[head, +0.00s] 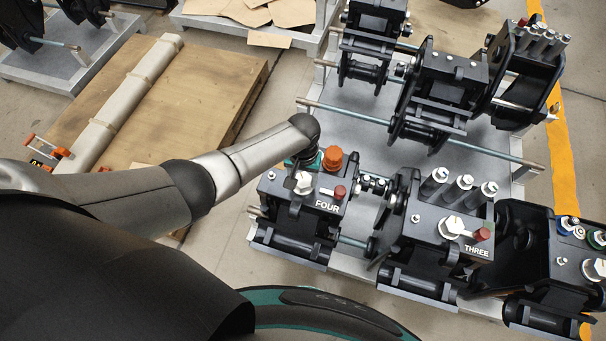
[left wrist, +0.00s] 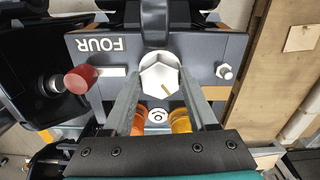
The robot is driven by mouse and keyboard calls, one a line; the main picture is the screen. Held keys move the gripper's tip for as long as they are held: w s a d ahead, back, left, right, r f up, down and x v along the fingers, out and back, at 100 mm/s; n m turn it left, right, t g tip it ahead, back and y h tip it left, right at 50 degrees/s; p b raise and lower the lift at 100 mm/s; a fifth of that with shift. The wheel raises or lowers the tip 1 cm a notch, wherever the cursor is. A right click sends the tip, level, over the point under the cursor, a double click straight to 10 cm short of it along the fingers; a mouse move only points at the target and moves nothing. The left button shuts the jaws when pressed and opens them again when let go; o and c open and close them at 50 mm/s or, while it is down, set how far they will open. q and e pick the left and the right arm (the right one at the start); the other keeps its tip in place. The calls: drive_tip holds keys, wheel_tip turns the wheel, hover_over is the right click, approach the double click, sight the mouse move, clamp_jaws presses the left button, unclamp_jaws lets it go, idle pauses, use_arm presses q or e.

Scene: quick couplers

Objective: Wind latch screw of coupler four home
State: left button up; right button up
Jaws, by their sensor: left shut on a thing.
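Coupler four (head: 325,207) is a dark block with white FOUR lettering, in the middle of the head view; its top face (left wrist: 205,48) fills the upper left wrist view. Its latch screw (head: 303,183) has a white hex head with a small tan mark, seen close up in the left wrist view (left wrist: 158,78). My left gripper (left wrist: 160,85) comes down over the head, with one finger on each side of it, shut on it. In the head view my wrist hides most of the fingers. My right gripper is not in view.
A red knob (left wrist: 80,79) sits beside a white slot on coupler four. Orange caps (head: 332,158) stand close behind the fingers. Coupler three (head: 440,232) is to the right, with several upright grey cylinders. A wooden pallet (head: 205,85) lies at left.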

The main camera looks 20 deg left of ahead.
sight(302, 180)
use_arm(q)
drive_tip(key=m, duration=0.3)
drive_tip(key=shift+m+p, duration=0.3)
drive_tip(key=shift+m, duration=1.7)
drive_tip(key=o, duration=1.4)
drive_tip(key=shift+r, duration=0.1)
drive_tip(key=shift+r+p, duration=0.3)
drive_tip(key=shift+p, duration=0.1)
wheel_tip(302, 180, up, 14)
drive_tip(key=p, duration=0.4)
drive_tip(key=shift+r+p, duration=0.2)
drive_tip(key=shift+p, duration=0.2)
